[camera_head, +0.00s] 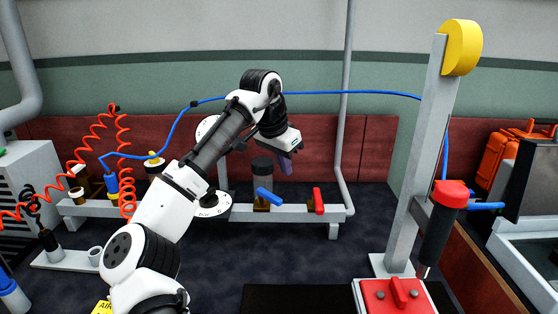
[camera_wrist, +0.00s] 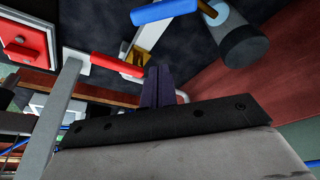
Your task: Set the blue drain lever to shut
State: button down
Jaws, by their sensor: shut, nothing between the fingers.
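The blue drain lever (camera_head: 268,196) sits on a brown valve on the grey rail and slants down to the right in the head view. It also shows at the top of the wrist view (camera_wrist: 165,11). A red lever (camera_head: 319,201) stands to its right on the same rail, and it shows in the wrist view (camera_wrist: 117,67). My gripper (camera_head: 286,168) is shut and empty, its dark purple fingers pointing down above the rail, apart from the blue lever. The fingers show in the wrist view (camera_wrist: 158,75).
A dark grey cylinder (camera_head: 262,177) stands just behind the blue lever. A tall grey post (camera_head: 417,150) with a yellow top rises at the right, beside a red box (camera_head: 398,298). A blue hose (camera_head: 340,92) crosses the wall behind my arm.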

aim_at(269, 196)
jog(key=x, duration=0.6)
jog(key=s+a, duration=0.2)
jog(key=shift+s+a+f, duration=0.1)
jog(key=shift+s+a, duration=0.2)
jog(key=shift+s, duration=0.05)
jog(key=shift+p, duration=0.9)
